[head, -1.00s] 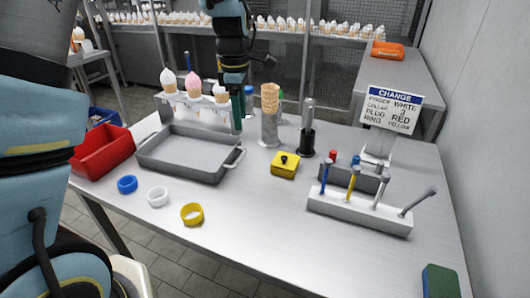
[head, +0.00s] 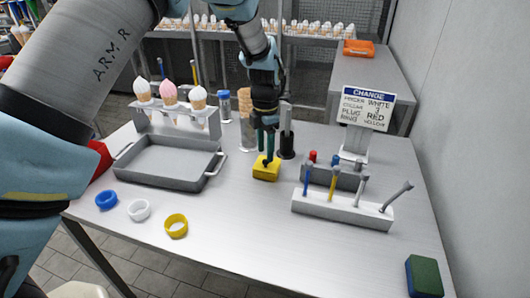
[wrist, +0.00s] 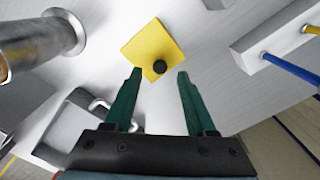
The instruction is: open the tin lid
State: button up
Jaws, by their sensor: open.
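The yellow tin (head: 266,170) sits on the metal table, right of the grey tray. In the wrist view its square yellow lid (wrist: 150,50) shows from above, with a round black knob (wrist: 159,67) on it. My gripper (head: 266,155) is over the tin, pointing down, with its green fingers apart. In the wrist view the gripper (wrist: 157,76) has one fingertip on each side of the knob, with a gap to it. The knob is hidden behind the fingers in the head view. I cannot tell the exact height of the fingertips above the lid.
A metal cone stand (head: 247,132) and a dark-based post (head: 286,145) stand close behind the tin. A tool block (head: 340,208) is to the right, the grey tray (head: 165,162) to the left. Blue, white and yellow rings lie at the front left. The table's front middle is clear.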

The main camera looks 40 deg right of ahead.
jog(key=shift+f, duration=1.4)
jog(key=shift+c, duration=0.2)
grip_shut()
jog(key=shift+p, duration=0.3)
